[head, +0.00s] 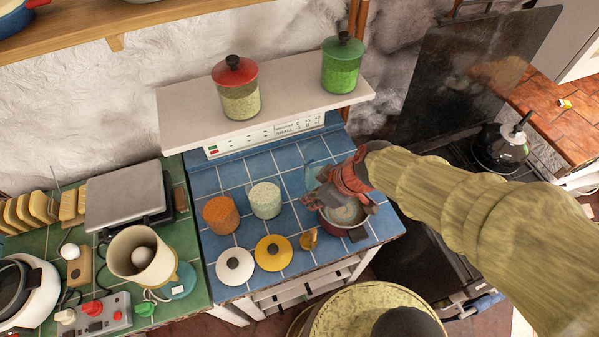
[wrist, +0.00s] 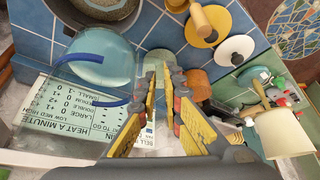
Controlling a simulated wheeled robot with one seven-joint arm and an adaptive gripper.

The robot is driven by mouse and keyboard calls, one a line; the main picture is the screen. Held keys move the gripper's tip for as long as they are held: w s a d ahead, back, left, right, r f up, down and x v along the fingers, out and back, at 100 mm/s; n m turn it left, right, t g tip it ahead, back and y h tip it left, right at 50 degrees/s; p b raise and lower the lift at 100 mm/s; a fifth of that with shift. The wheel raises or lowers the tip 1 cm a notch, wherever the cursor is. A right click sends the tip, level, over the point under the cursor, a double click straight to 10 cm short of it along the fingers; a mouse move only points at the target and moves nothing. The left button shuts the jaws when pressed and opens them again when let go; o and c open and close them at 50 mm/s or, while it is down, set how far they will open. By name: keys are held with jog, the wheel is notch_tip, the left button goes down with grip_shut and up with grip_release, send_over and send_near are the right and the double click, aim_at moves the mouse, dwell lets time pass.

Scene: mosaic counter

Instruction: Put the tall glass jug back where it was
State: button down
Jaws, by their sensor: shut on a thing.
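The tall glass jug (head: 313,174) is clear glass with blue trim and shows just left of the gripper. In the wrist view the jug (wrist: 105,60) is tilted in the picture, with its blue handle reaching toward the fingers. My gripper (wrist: 165,100) is shut on the jug, though the clear glass makes the exact contact hard to see. The jug's base is partly hidden, and I cannot tell whether it touches the counter.
A dark red pot (head: 357,234) stands below my gripper. An orange jar (head: 220,214), a cream jar (head: 265,200), a white lid (head: 235,267) and a yellow lid (head: 273,253) are to the left. The shelf (head: 290,97) above holds a red-lidded jar (head: 238,90) and a green-lidded jar (head: 342,68).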

jog(key=shift+w+a+f+b, duration=0.25)
jog(key=shift+w+a+f, duration=0.55)
jog(key=shift+w+f, duration=1.45)
jog(key=shift+w+a+f+b, duration=0.25)
jog(key=shift+w+a+f, duration=0.55)
jog(key=shift+w+f, duration=1.4)
jog(key=shift+w+a+f+b, duration=0.25)
jog(key=shift+w+a+f, duration=0.55)
jog(key=shift+w+f, duration=1.45)
jog(key=shift+f+b, duration=0.15)
jog(key=shift+b, duration=0.15)
jog(key=c, duration=2.2)
grip_release()
jog(key=shift+c, duration=0.2)
jog(key=shift+s, duration=0.1)
jog(key=shift+r+p, duration=0.35)
jog(key=shift+p, duration=0.05)
jog(key=p+v, duration=0.1)
jog(key=v, duration=1.1)
